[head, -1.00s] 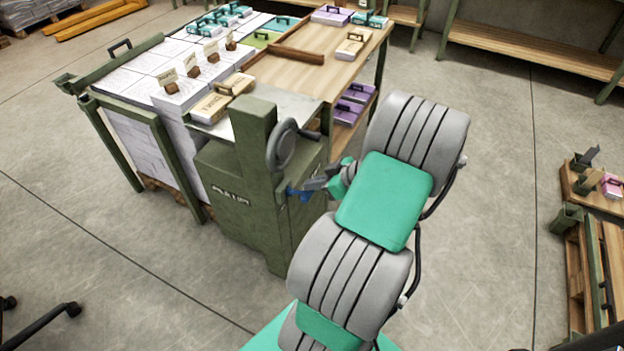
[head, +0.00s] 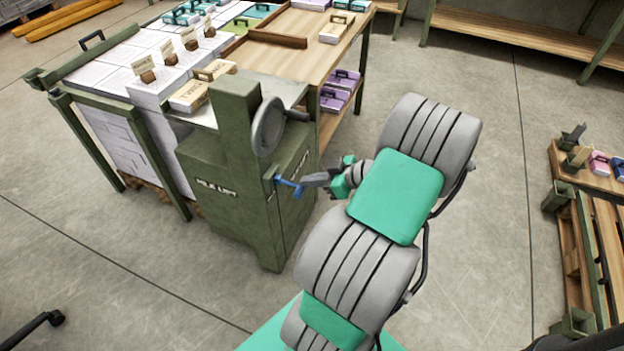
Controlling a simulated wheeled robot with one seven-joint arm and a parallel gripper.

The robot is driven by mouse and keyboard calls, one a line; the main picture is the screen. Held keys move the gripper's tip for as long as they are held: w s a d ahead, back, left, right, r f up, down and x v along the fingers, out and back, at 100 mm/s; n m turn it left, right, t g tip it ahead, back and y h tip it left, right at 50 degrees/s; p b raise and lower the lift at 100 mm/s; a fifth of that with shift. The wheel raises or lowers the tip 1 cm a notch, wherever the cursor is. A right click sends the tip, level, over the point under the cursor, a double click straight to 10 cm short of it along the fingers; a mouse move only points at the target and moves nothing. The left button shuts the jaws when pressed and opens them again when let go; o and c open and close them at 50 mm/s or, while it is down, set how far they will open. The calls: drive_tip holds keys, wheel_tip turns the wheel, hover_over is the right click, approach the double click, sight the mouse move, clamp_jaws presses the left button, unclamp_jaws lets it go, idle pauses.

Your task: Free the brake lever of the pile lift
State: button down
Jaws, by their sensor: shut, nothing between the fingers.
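The pile lift (head: 228,207) is a dark green cabinet with a column and a grey handwheel (head: 267,126). Its blue brake lever (head: 289,185) sticks out from the upper part of the cabinet's side, below the handwheel. My gripper (head: 306,182) is shut and empty, its fingertips close to the outer end of the blue lever. I cannot tell whether they touch it. My arm comes in from the lower right and does not hide the lever.
Stacks of white paper (head: 125,70) stand in a green frame left of the lift. A wooden table (head: 300,57) with boxes adjoins behind. The floor right of my arm is clear.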

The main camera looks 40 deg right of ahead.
wheel_tip(320, 180, down, 6)
drive_tip(key=b, duration=0.4)
drive_tip(key=shift+s+f+b, duration=0.2)
drive_tip(key=shift+s+b, duration=0.05)
drive_tip(key=shift+b, duration=0.1)
drive_tip(key=shift+a+f, duration=0.15)
drive_tip(key=shift+a, duration=0.15)
drive_tip(key=r+p, duration=0.2)
drive_tip(key=r, duration=0.1)
drive_tip(key=s+d+r+p, duration=0.1)
drive_tip(key=shift+r, duration=0.25)
drive_tip(key=s+d+f, duration=0.2)
drive_tip(key=s+d, duration=0.2)
drive_tip(key=s, duration=0.5)
drive_tip(key=shift+s+d, duration=0.2)
drive_tip(key=shift+d, duration=0.15)
